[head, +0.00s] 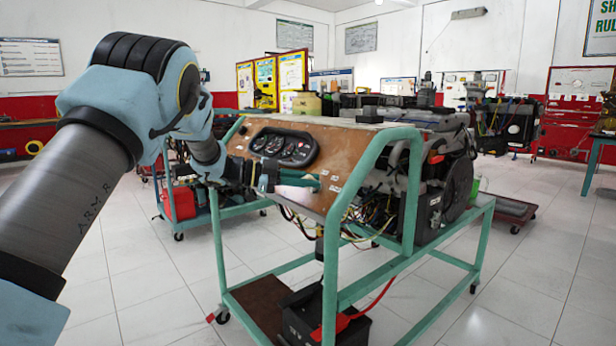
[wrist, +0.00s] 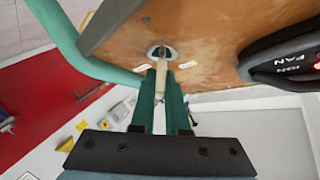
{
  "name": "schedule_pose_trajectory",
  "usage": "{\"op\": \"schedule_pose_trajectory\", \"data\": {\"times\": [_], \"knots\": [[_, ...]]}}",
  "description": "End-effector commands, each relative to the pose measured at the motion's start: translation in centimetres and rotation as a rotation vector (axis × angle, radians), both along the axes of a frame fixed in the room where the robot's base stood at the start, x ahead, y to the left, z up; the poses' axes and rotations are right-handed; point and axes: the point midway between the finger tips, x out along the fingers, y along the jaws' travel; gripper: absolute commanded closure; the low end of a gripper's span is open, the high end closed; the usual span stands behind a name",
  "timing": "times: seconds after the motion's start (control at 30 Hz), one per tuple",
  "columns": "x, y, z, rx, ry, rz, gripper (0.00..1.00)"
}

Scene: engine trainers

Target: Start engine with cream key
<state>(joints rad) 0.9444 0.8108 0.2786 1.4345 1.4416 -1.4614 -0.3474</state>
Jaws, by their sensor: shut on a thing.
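My gripper (wrist: 161,80) has two teal fingers and is shut on the cream key (wrist: 161,65), which shows as a pale strip between the fingertips in the wrist view. The key points at the round metal ignition lock (wrist: 159,51) on the brown wooden panel (wrist: 205,45). Its front end meets the lock in the picture; how deep it sits I cannot tell. In the head view my gripper (head: 305,182) is at the front of the panel (head: 338,150), below the gauge cluster (head: 284,146). The arm and fingers hide the key and lock there.
The panel is on a green wheeled frame (head: 338,250) with the engine (head: 445,170) behind it. Loose wires hang under the panel, above a black battery (head: 325,318). A green frame tube (wrist: 70,45) runs close by at left in the wrist view. Open tiled floor lies around.

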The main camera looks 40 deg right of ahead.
Motion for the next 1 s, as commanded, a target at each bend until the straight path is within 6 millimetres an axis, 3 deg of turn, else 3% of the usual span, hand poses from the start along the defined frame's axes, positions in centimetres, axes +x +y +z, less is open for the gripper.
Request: {"op": "schedule_pose_trajectory", "data": {"times": [0.5,1.0], "knots": [[0.03,0.06,0.04,-0.013,-0.263,-0.235,1.0],[-0.03,0.09,-0.17,-0.016,-0.316,-0.285,1.0]]}}
